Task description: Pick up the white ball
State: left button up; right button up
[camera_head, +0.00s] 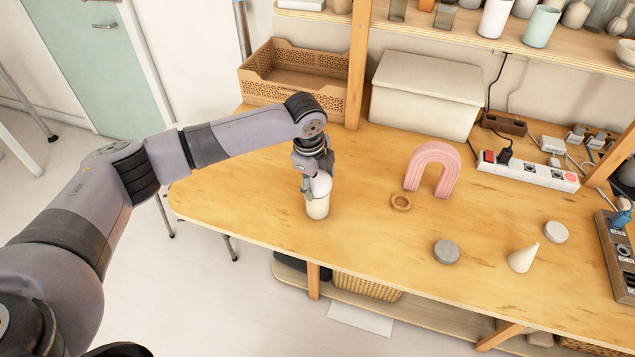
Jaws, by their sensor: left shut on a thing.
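The white ball (322,185) is at the left part of the wooden table, directly over a cream cylinder (317,208). My left gripper (314,180) points down from above and is shut on the ball. The gripper's fingers and wrist cover part of the ball. I cannot tell whether the ball touches the top of the cylinder or hangs just above it. My right gripper is not in view.
A white box (425,95), a wooden crate (265,91) and a power strip (525,171) stand behind.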

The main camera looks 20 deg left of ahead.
pick_arm(q)
jog(key=shift+c, duration=0.9)
jog(key=shift+r, duration=0.15)
jog(key=shift+r, duration=0.65)
notch_tip(320, 180, up, 18)
jog(key=b, duration=0.2)
jog(key=shift+r, duration=0.25)
